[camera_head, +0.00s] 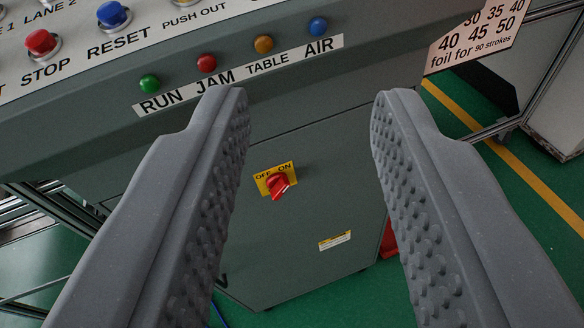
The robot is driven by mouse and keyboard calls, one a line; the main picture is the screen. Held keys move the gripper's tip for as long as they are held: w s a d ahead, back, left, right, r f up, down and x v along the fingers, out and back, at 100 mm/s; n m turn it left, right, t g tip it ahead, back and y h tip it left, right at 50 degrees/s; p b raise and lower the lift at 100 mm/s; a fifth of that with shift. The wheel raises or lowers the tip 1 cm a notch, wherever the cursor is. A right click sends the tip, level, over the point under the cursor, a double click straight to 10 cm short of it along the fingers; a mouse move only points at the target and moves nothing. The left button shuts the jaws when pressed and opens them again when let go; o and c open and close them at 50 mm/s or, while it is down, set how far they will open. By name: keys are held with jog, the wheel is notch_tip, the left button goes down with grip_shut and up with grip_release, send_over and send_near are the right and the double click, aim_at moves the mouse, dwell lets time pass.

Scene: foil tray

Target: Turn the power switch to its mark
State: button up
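The power switch (279,185) is a red rotary knob on a yellow plate (264,177) marked OFF at left and ON at right. It sits on the front of a grey-green cabinet (300,240). The knob's raised grip looks slanted, with its lower end to the left; I cannot tell for sure which mark it points at. My gripper (309,98) is open and empty, with its two grey studded fingers wide apart. In the picture the knob lies between the fingers, farther off and not touched by them.
Above is a sloped panel with a red STOP button (40,42), a blue RESET button (113,15) and a row of lamps labelled RUN, JAM, TABLE and AIR (317,27). A small label (335,240) is low on the cabinet. Green floor with a yellow line (520,168) shows at right.

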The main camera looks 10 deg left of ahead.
jog(key=w+d+f, duration=0.1)
jog(key=w+f, duration=0.4)
jog(key=f, duration=0.4)
jog(key=m+t+y+b, duration=0.1)
jog(key=m+y+b, duration=0.15)
jog(key=y, duration=0.35)
send_near(284, 192)
jog(key=shift+m, duration=0.35)
jog(key=x, duration=0.8)
jog(key=shift+w+a+f, duration=0.15)
jog(key=shift+w, duration=0.2)
jog(key=shift+w+a+b, duration=0.15)
jog(key=shift+w+b, duration=0.15)
jog(key=shift+w, duration=0.2)
grip_shut()
